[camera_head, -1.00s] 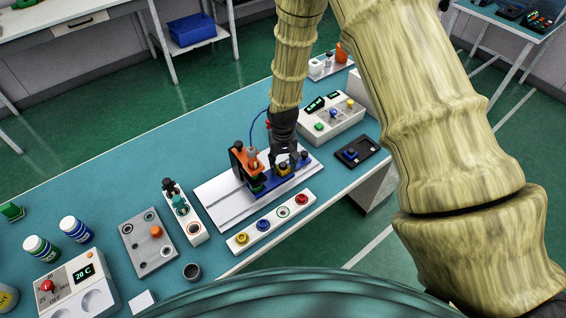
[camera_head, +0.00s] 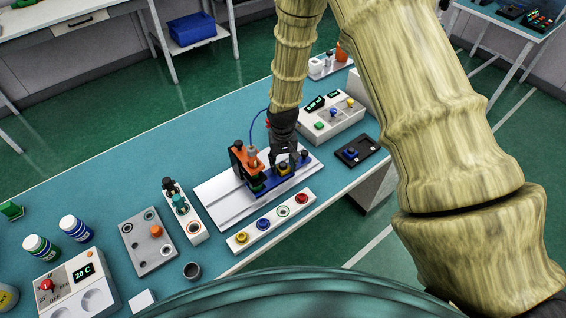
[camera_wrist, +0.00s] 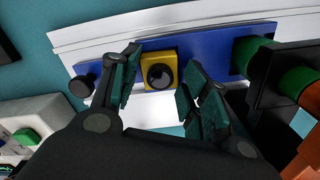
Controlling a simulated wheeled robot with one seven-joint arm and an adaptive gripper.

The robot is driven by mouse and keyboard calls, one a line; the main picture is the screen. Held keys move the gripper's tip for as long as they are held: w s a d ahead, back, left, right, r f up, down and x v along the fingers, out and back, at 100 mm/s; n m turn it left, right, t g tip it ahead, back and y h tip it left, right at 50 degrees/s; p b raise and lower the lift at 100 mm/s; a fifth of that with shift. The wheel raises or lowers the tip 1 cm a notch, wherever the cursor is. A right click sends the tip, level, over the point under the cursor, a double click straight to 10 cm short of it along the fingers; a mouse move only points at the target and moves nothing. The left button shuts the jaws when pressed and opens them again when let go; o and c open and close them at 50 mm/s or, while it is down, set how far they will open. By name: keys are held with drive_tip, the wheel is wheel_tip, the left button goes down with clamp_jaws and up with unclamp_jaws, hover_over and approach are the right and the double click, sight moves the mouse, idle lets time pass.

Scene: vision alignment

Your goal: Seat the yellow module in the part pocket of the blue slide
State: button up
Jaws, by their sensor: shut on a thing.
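The yellow module (camera_head: 284,169), a small block with a black round knob on top, is at the blue slide (camera_head: 292,181) on the white rail plate. In the wrist view, the yellow module (camera_wrist: 147,61) is between the two fingers of my gripper (camera_wrist: 160,82), over the middle of the blue slide (camera_wrist: 215,58). My gripper (camera_head: 285,160) points down and is shut on the module. The part pocket is hidden under the module, so I cannot tell how deep it sits. A black knob (camera_wrist: 82,86) stands at one end of the slide.
An orange bracket (camera_head: 239,158) with a green-ringed black fixture stands close beside my gripper. A white strip with coloured rings (camera_head: 283,211) lies in front. A grey control box (camera_head: 343,124) and black tray (camera_head: 369,152) are to the right. The bench is clear at the back left.

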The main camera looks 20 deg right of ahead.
drive_tip(key=shift+f, duration=0.1)
drive_tip(key=o, duration=1.1)
drive_tip(key=o, duration=0.4)
drive_tip(key=shift+r+p, duration=0.6)
drive_tip(key=shift+r, duration=0.45)
drive_tip(key=shift+d+r, duration=0.1)
